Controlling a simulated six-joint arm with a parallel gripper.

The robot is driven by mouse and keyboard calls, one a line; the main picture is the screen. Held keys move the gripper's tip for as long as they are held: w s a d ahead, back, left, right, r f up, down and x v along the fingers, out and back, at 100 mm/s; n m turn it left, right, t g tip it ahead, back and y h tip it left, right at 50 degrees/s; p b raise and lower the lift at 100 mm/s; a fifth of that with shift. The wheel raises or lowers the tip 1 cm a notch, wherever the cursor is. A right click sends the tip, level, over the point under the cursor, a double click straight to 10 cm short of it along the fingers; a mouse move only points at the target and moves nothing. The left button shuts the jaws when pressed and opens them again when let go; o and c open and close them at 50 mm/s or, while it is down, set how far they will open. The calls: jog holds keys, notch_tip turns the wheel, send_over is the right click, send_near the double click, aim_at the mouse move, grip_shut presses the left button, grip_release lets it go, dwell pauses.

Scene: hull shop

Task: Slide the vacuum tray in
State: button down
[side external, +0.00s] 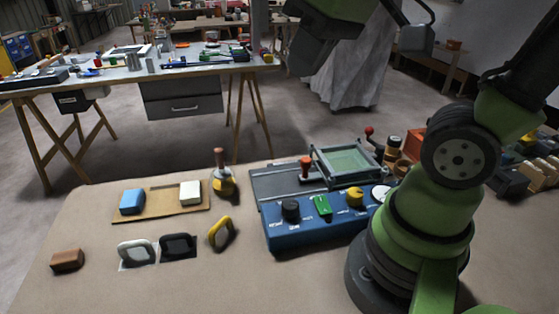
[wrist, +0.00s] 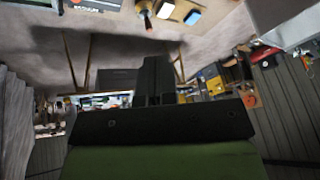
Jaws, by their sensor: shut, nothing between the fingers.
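The tray (side external: 345,163), a grey frame around a pale green floor, sits on the grey bed (side external: 275,184) behind a blue control box (side external: 318,228). It sits toward the right of the bed, and bare bed shows to its left. A red-knobbed lever (side external: 369,132) stands at its back right and a red-topped handle (side external: 306,168) at its left. My gripper is high above the far side of the table, well clear of the tray; its dark end shows at the top of the side view (side external: 306,58). In the wrist view its fingers (wrist: 157,78) are together and empty.
The box carries black, green and yellow controls and a gauge (side external: 381,194). Left are a wooden board (side external: 160,215) with blue and white blocks, a flask (side external: 223,180), a yellow-rimmed piece (side external: 221,234) and a brown block (side external: 67,260).

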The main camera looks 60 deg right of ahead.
jog(key=w+d+f+n+g+h, duration=0.2)
jog(key=w+d+f+n+g, duration=0.25)
jog(key=w, duration=0.55)
jog(key=w+d+f+n+g+h, duration=0.1)
jog(key=w+d+f+n+g, duration=0.35)
jog(key=f, duration=0.65)
jog(key=shift+t, duration=0.3)
jog(key=x, duration=0.6)
jog(key=d+x, duration=0.1)
jog(key=x, duration=0.2)
jog(key=shift+w+d+f, duration=0.1)
jog(key=shift+w+f, duration=0.2)
jog(key=shift+s+d+f, duration=0.2)
jog(key=shift+s+d, duration=0.25)
jog(key=shift+s, duration=0.15)
jog(key=shift+s+d+f, duration=0.15)
jog(key=shift+s+d, duration=0.35)
jog(key=shift+s, duration=0.1)
jog(key=shift+s+d, duration=0.35)
jog(key=shift+s, duration=0.1)
